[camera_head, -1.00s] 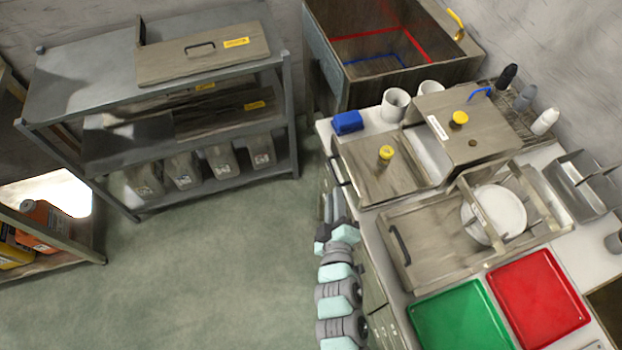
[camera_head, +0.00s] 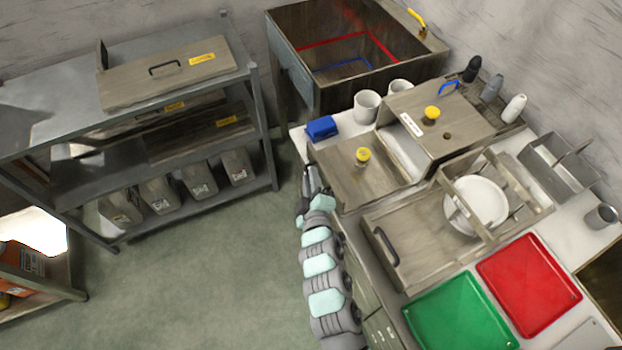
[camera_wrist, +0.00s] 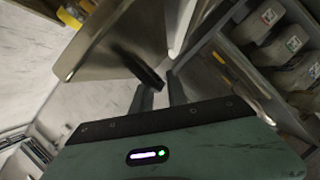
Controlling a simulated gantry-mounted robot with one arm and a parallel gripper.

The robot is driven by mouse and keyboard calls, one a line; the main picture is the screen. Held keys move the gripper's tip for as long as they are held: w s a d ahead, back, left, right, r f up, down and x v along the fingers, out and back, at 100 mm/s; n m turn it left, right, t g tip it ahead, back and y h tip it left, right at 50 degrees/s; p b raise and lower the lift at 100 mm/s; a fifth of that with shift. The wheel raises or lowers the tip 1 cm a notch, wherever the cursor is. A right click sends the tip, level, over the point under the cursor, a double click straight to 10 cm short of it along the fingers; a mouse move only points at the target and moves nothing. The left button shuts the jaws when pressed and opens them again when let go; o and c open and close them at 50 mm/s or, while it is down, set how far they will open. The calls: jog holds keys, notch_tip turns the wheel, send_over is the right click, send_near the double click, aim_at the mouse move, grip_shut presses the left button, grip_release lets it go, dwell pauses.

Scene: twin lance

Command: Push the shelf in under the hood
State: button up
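The metal hood (camera_head: 462,125) is a box with a yellow knob on top, on the counter. The shelf (camera_head: 345,184) is a flat metal plate with a yellow knob, sticking out to the hood's left. My gripper (camera_head: 308,172) is at the shelf's outer left edge, small and partly hidden in the head view. A dark bar, seemingly a handle (camera_wrist: 140,66), ends close to the left finger; contact cannot be told.
A tray with a black handle (camera_head: 387,247) and a rack with a white plate (camera_head: 478,202) stand in front. A blue block (camera_head: 321,127) and white cups (camera_head: 367,106) sit behind the shelf. A grey rack (camera_head: 80,75) stands left across open floor (camera_head: 195,275).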

jog(key=shift+c, duration=0.6)
grip_shut()
dwell(0.9)
